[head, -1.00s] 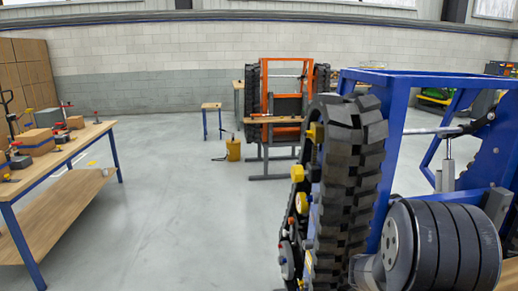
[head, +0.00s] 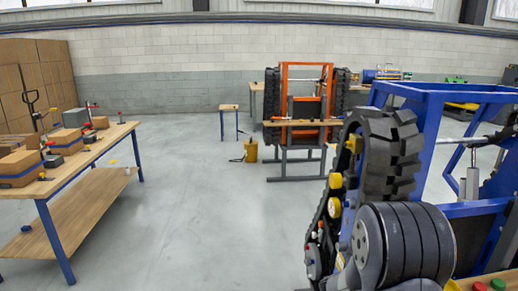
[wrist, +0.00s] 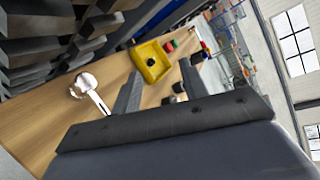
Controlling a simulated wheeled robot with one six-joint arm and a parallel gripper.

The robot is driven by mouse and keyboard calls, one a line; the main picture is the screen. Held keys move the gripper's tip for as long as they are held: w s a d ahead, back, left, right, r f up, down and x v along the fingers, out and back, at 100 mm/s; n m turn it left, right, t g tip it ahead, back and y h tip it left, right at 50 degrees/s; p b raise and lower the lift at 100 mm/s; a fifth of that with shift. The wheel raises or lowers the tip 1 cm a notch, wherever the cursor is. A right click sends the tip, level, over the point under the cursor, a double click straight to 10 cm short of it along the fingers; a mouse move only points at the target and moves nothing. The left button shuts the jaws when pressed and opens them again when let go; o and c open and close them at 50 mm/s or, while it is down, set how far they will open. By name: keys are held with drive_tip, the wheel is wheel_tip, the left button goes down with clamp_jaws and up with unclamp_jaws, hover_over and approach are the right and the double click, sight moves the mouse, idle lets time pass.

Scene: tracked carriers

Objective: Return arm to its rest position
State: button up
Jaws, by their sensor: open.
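My gripper (wrist: 160,70) shows in the wrist view with its two dark fingers apart and nothing between them. Beyond the fingers is a wooden bench top (wrist: 40,125). I cannot make out my gripper in the head view.
A blue-framed tracked carrier (head: 428,130) with a black track (head: 390,160) stands close on the right. An orange-framed carrier (head: 305,72) is farther back. A wooden workbench (head: 90,150) with boxes stands at left. Grey floor (head: 190,210) between them is clear.

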drive_tip(key=w+a+r+n+t+y+p, duration=0.1)
drive_tip(key=a+r+n+t+p, duration=0.1)
drive_tip(key=a+n+t, duration=0.2)
drive_tip(key=w+a+r+n+t+y+p, duration=0.2)
drive_tip(key=a+n+t, duration=0.1)
drive_tip(key=a+n, duration=0.3)
drive_tip(key=shift+a+r+n+t+y, duration=0.3)
drive_tip(key=shift+a+t, duration=0.1)
drive_tip(key=shift+a, duration=0.5)
drive_tip(key=shift+d, duration=0.1)
